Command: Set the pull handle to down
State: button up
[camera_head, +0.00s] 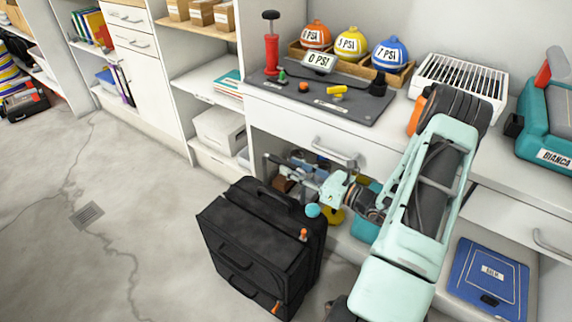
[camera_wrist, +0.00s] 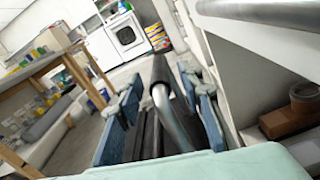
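The black suitcase (camera_head: 255,245) stands upright on the floor in front of the white cabinet. Its pull handle shows in the wrist view as a bent grey metal tube (camera_wrist: 166,108) with a long black part (camera_wrist: 160,72). In the head view the handle is small and partly hidden near my gripper, so its exact height is hard to tell. My gripper (camera_head: 312,180) is above the suitcase's right rear side. In the wrist view its two blue fingers (camera_wrist: 158,125) are apart, with the handle between them and no clear grip on it.
The cabinet drawer (camera_head: 310,138) and counter edge are close to my gripper. A blue binder (camera_head: 488,278) lies on the low shelf at right. The floor (camera_head: 120,220) left of the suitcase is clear.

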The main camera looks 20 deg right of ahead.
jog(key=v, duration=0.8)
jog(key=shift+s, duration=0.25)
jog(key=shift+d, duration=0.15)
jog(key=shift+c, duration=0.4)
